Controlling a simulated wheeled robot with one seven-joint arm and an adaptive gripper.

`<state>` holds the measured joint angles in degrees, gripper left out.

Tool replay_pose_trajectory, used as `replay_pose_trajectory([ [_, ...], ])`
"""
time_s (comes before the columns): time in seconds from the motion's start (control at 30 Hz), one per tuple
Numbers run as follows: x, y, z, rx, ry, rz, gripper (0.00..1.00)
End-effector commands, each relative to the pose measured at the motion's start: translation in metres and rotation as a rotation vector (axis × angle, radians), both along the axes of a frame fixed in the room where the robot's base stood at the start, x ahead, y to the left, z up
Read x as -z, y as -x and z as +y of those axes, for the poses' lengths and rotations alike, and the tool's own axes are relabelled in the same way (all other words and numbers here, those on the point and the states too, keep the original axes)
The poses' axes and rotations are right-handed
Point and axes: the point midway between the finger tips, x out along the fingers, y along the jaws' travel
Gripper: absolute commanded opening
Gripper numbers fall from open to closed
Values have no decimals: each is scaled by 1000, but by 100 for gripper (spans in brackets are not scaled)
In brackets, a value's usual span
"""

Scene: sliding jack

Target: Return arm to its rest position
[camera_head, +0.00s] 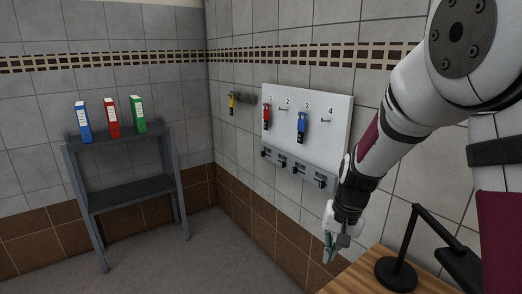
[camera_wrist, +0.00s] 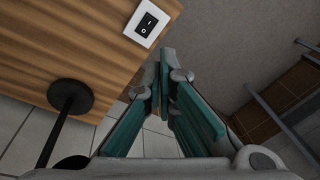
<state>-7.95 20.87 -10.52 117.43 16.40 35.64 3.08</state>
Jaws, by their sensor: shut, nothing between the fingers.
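My arm (camera_head: 375,150) reaches down from the upper right in the head view. My gripper (camera_head: 329,245) hangs at its end, pointing down, beside the left end of a wooden table. In the wrist view my gripper (camera_wrist: 167,75) shows two teal-padded fingers that come together toward their tips. It is shut and holds nothing. The fingertips are close to the table edge and a white switch plate in that view; I cannot tell the exact gap.
The wooden table (camera_head: 350,276) carries a black stand (camera_head: 396,272) and the switch plate (camera_wrist: 146,23). A wall panel (camera_head: 340,117) holds red (camera_head: 267,116) and blue (camera_head: 302,125) items on numbered hooks. A grey shelf (camera_head: 125,193) with three binders stands left. Open floor lies between.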

Motion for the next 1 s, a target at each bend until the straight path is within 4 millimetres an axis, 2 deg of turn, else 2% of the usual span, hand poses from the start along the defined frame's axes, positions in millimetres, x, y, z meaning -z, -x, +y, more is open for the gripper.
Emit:
replay_pose_trajectory([
  [0.03,-22,9,0,-14,-6,-25,0],
  [0.2,-78,44,1,-69,-10,-89,0],
  [0.4,-130,95,0,-133,8,-164,0],
  [0.5,-150,122,-2,-164,28,-201,0],
  [0.6,-166,150,-4,-193,53,-239,0],
  [0.8,-185,204,-10,-240,118,-308,0],
  [1.0,-190,238,-15,-265,172,-349,0],
])
